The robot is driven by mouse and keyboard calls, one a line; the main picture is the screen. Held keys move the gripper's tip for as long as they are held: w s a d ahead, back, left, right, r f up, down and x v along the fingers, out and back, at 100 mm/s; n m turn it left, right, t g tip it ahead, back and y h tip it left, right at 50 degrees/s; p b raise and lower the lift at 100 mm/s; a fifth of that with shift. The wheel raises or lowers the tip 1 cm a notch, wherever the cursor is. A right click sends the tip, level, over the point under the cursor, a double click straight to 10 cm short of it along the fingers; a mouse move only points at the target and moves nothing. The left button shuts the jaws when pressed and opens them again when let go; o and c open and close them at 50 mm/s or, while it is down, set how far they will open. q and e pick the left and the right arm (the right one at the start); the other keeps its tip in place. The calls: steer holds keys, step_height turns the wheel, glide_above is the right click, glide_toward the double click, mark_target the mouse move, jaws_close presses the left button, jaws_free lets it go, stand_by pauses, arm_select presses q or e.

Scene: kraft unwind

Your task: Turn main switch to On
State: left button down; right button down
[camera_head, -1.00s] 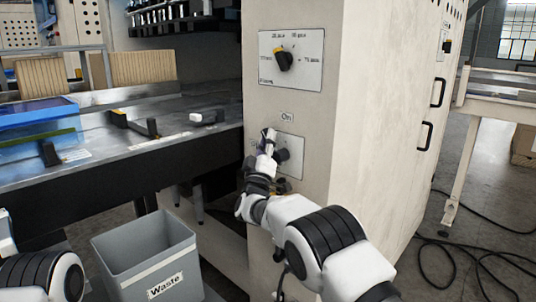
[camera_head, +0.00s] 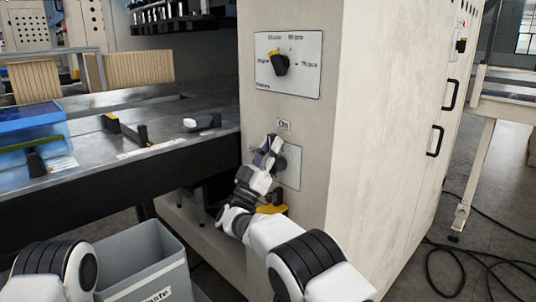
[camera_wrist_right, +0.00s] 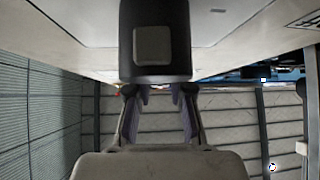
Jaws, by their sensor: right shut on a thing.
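The main switch is a dark knob (camera_head: 281,164) on a light plate (camera_head: 293,178) on the front of the beige cabinet, below the "On" label (camera_head: 284,125). My right gripper (camera_head: 268,150) is at the knob, its fingers tilted and partly covering the plate. In the right wrist view a dark block with a grey square face (camera_wrist_right: 154,45) fills the top middle, and the gripper fingers (camera_wrist_right: 158,95) reach to its lower edge. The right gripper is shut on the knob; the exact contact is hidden. My left gripper is out of view; only part of my left arm shows at lower left.
A selector dial (camera_head: 279,63) on its own plate sits above the switch. A dark and yellow part (camera_head: 272,209) shows below it, partly hidden by my arm. A grey waste bin (camera_head: 140,262) stands left of my right arm. The metal worktable (camera_head: 85,135) extends left.

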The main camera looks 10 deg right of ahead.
steer(key=shift+s+d+f+m+g+h+b, duration=0.1)
steer(key=shift+s+m+g+h+b, duration=0.05)
steer(key=shift+m+g+h+b, duration=0.7)
steer(key=shift+s+d+f+m+g+h+b, duration=0.15)
steer(key=shift+m+g+h+b, duration=0.35)
steer(key=shift+m, duration=0.55)
steer(key=c, duration=1)
jaws_free()
steer(key=shift+r, duration=0.1)
steer(key=shift+c, duration=0.2)
steer(key=shift+r, duration=0.1)
